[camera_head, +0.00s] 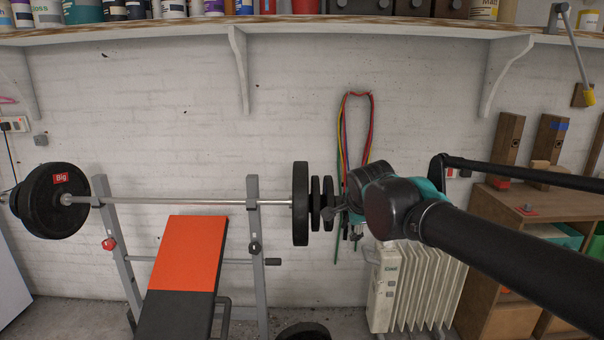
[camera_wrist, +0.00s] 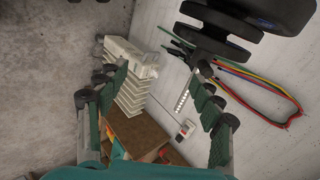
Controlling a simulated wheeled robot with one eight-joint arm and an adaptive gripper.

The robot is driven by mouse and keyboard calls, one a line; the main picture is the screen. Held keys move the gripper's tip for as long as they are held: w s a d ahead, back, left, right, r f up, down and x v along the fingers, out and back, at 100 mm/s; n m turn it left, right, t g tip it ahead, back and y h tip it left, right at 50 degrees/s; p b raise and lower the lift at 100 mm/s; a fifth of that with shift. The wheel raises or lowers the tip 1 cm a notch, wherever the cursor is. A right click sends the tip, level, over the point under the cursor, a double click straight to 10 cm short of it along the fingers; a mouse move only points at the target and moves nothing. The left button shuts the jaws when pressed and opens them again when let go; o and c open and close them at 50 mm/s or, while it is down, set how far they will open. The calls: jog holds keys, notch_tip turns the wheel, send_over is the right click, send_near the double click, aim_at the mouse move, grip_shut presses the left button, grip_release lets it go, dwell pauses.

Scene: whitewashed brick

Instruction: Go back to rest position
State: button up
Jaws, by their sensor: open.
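My arm (camera_head: 500,250) reaches in from the lower right of the head view, with its teal and black wrist near the middle. My gripper (camera_wrist: 158,78) shows in the wrist view with its two green-padded fingers spread apart and nothing between them. In the head view the gripper is mostly hidden behind the wrist. It is beside the right-hand weight plates of the barbell (camera_head: 180,201); I cannot tell whether it touches them. The plates (camera_wrist: 225,30) also show at the upper right of the wrist view.
A bench (camera_head: 190,252) with an orange pad stands under the barbell. Coloured straps (camera_head: 342,130) hang on the white brick wall. A white radiator (camera_head: 410,285) stands below my wrist. A wooden cabinet (camera_head: 520,205) is at right. A loaded shelf (camera_head: 330,28) runs above.

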jog(key=s+d+f+n+g, duration=0.1)
jog(key=s+d+f+n, duration=0.1)
jog(key=s+f+n, duration=0.2)
jog(key=s+d+f+n+g, duration=0.2)
jog(key=s+f+n, duration=0.2)
jog(key=f+n, duration=0.3)
jog(key=s+d+f+n+g, duration=0.1)
jog(key=s+f+n, duration=0.3)
jog(key=f, duration=0.8)
jog(key=shift+s+d+n+g, duration=0.3)
jog(key=shift+d+n, duration=0.2)
jog(key=shift+n, duration=0.4)
jog(key=shift+c, duration=0.5)
